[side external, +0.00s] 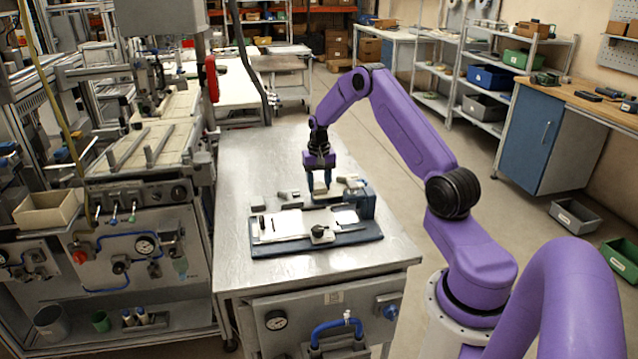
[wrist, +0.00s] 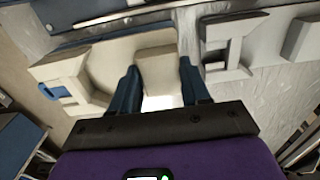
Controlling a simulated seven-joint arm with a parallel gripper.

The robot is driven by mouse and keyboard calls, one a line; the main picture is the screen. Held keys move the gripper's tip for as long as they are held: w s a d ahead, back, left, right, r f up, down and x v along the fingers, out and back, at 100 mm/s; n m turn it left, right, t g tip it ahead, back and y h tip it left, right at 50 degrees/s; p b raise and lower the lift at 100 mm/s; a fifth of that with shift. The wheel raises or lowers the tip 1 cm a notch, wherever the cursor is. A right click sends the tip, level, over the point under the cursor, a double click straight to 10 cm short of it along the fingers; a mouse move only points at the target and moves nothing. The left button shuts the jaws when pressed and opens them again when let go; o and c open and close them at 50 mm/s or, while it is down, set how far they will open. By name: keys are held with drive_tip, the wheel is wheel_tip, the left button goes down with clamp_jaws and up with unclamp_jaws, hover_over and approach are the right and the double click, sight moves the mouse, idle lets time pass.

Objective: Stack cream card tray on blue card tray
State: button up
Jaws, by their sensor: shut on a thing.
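My gripper (side external: 320,184) points down over the back part of the work on the metal table. Its dark blue fingers are shut on a cream piece, which I take to be the cream card tray (side external: 321,187). In the wrist view my gripper (wrist: 158,65) has one finger on each side of a raised cream part, and the tray's cream body (wrist: 105,62) spreads to the left. A small blue part (wrist: 57,92) shows at its left end. I cannot clearly pick out the blue card tray; dark blue surfaces show close under and beside my gripper. Whether the trays touch is hidden.
A dark blue base (side external: 345,238) with pale flat plates lies in front of my gripper. A blue upright block (side external: 366,203) stands at its right. Small grey blocks (side external: 289,195) lie to the left. The table's (side external: 255,170) back and left parts are clear.

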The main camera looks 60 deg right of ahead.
drive_tip(key=o, duration=1.2)
drive_tip(key=shift+f, duration=0.1)
